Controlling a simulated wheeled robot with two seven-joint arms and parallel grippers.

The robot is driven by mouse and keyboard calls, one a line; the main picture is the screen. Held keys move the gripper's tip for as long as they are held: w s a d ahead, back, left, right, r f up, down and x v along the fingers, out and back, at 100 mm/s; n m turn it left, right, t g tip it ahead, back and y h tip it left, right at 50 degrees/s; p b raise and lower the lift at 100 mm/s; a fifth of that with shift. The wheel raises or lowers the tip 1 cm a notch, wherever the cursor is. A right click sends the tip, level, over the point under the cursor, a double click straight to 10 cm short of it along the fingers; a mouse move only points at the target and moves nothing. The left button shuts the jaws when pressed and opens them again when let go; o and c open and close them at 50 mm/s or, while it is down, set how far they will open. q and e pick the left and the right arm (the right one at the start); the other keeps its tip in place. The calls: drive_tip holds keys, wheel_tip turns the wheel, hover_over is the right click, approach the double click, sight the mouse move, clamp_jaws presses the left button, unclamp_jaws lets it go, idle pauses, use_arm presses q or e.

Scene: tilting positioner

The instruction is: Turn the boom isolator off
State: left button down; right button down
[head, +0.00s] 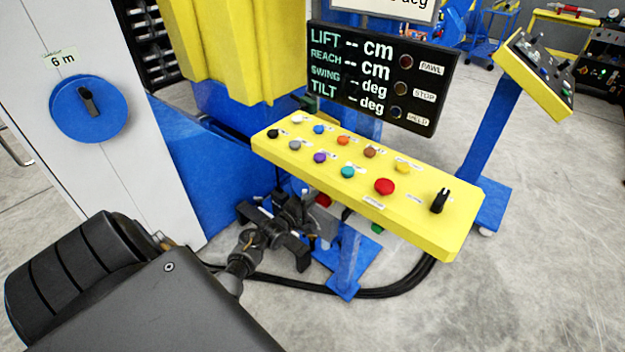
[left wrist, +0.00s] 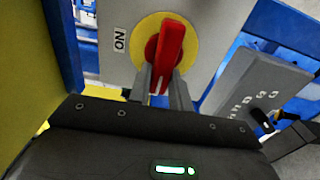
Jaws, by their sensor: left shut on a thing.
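The boom isolator shows in the left wrist view as a red handle (left wrist: 171,48) on a yellow disc (left wrist: 190,50), on a grey plate. An ON label (left wrist: 121,40) is left of the disc, its letters turned sideways. The handle stands nearly upright in that picture and does not point at ON. My left gripper (left wrist: 161,82) is shut on the handle, one finger on each side. In the head view my left gripper (head: 285,228) is low, below and behind the yellow button panel, and the isolator is mostly hidden. My right gripper is not in view.
The yellow button panel (head: 455,232) carries several coloured buttons and a black knob (head: 439,201). The display (head: 330,57) shows dashes. A white cabinet (head: 50,150) with a blue dial (head: 75,122) is at left. Black cables (head: 390,290) lie on the floor.

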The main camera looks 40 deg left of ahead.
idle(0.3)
use_arm(q)
drive_tip(key=c, duration=1.3)
unclamp_jaws()
drive_tip(key=shift+s, duration=0.1)
drive_tip(key=s, duration=1)
drive_tip(key=shift+s+d, duration=0.1)
drive_tip(key=shift+s, duration=0.25)
